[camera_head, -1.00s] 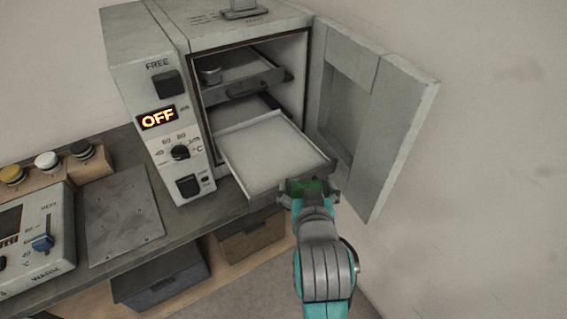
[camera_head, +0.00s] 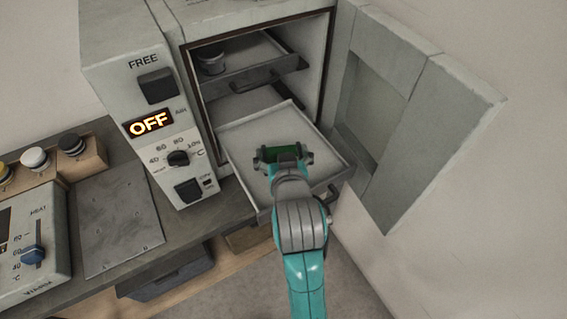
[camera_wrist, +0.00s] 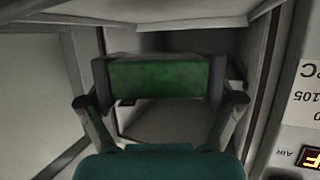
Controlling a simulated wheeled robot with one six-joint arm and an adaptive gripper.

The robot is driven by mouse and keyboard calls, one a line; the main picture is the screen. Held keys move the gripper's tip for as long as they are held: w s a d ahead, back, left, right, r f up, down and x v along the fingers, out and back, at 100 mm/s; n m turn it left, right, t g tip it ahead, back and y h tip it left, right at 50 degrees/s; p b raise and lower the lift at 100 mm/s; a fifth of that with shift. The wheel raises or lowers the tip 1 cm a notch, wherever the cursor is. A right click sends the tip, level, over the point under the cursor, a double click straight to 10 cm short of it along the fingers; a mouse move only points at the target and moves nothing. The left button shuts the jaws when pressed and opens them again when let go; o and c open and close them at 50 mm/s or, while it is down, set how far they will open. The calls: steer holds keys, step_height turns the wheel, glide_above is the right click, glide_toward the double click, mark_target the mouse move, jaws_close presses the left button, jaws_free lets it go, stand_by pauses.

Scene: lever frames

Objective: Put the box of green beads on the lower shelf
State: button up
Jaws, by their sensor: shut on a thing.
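My gripper (camera_head: 284,158) is shut on the box of green beads (camera_head: 283,155), with a finger on each side of it. The box also shows in the wrist view (camera_wrist: 158,79), level between the fingers. In the head view the box is over the lower shelf (camera_head: 240,134), which is pulled out of the open oven as a pale tray with a front handle. I cannot tell whether the box touches the shelf. The upper shelf (camera_head: 255,74) is further in and carries a small round grey container (camera_head: 211,62).
The oven door (camera_head: 420,130) stands open on the right, close to my arm. The oven's control panel (camera_head: 165,130) reads OFF on the left. A metal plate (camera_head: 115,215) and a heater unit (camera_head: 30,245) lie on the bench at the left.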

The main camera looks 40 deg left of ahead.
steer(key=shift+f, duration=2.45)
steer(key=shift+f, duration=0.1)
steer(key=o, duration=1.1)
steer(key=shift+c, duration=0.2)
steer(key=shift+d, duration=0.1)
steer(key=v, duration=1.2)
